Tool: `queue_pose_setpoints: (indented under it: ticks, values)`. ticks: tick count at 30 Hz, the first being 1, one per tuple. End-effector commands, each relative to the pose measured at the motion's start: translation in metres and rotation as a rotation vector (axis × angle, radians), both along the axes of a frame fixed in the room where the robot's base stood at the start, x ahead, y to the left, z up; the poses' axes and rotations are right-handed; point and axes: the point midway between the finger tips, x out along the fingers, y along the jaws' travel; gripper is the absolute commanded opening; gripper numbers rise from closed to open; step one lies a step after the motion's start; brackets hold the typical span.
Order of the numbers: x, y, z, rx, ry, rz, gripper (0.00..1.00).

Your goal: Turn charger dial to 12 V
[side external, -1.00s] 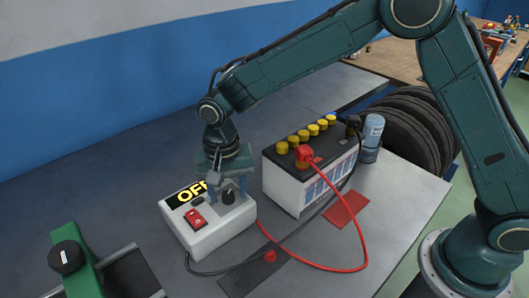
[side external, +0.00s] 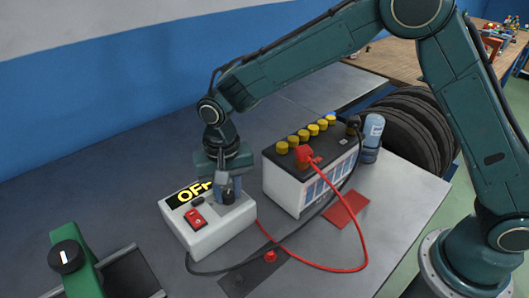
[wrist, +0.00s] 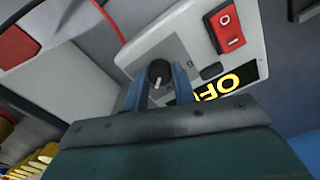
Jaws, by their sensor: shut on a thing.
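The charger (side external: 212,233) is a white box on the bench with a yellow-on-black "OFF" display (side external: 188,194) and a red rocker switch (side external: 195,217). Its dial (wrist: 159,74) is a black knob with a white pointer mark, seen in the wrist view between my fingers. My gripper (side external: 231,191) points down over the charger's right part, and its blue fingers (wrist: 160,82) are shut on the dial. In the side view the fingers partly hide the dial. The scale around the dial is mostly too small or hidden to read.
A battery (side external: 310,170) with several yellow caps stands right of the charger, with a red clamp (side external: 306,154) and red and black cables. A spray can (side external: 372,138) stands beside it. A green fixture (side external: 78,262) is at front left. The bench behind is clear.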

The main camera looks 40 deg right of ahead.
Motion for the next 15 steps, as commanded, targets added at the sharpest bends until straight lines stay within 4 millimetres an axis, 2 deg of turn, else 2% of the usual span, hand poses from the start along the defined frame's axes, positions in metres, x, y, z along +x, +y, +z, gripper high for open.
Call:
queue_pose_setpoints:
  ticks: [15]
  values:
    - [0.0006,0.0,0.0011,0.001,-0.002,0.444,0.04]
